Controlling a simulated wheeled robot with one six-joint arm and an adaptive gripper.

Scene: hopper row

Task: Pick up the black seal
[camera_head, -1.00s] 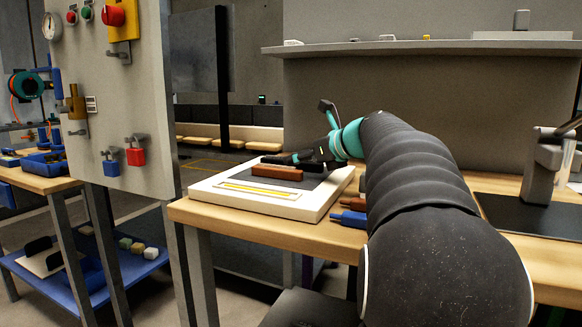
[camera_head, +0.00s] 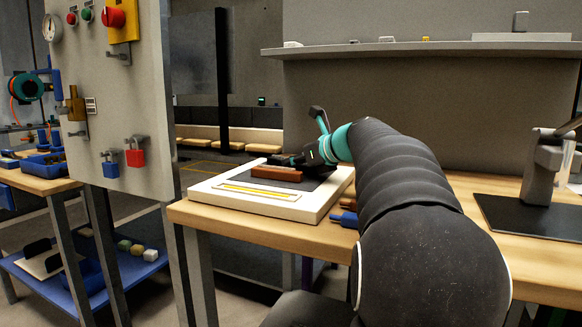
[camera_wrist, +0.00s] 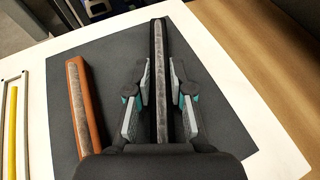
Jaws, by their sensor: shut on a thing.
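The black seal (camera_wrist: 159,40) is a long narrow bar with a grey strip along its top. My gripper (camera_wrist: 159,80) is shut on it around its middle, one finger on each side, in the wrist view. In the head view my gripper (camera_head: 312,156) is low over the white board (camera_head: 225,200), behind a brown-orange seal (camera_head: 275,172), which hides most of the black seal. The brown-orange seal (camera_wrist: 83,105) lies left of my gripper, apart from it, in the wrist view.
A yellow strip in a frame (camera_head: 258,191) lies at the board's front. Blue-handled tools (camera_head: 345,218) lie on the wooden bench to the right, partly behind my arm. A grey stand (camera_head: 543,172) on a black base is farther right. A shelf (camera_head: 420,48) runs above.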

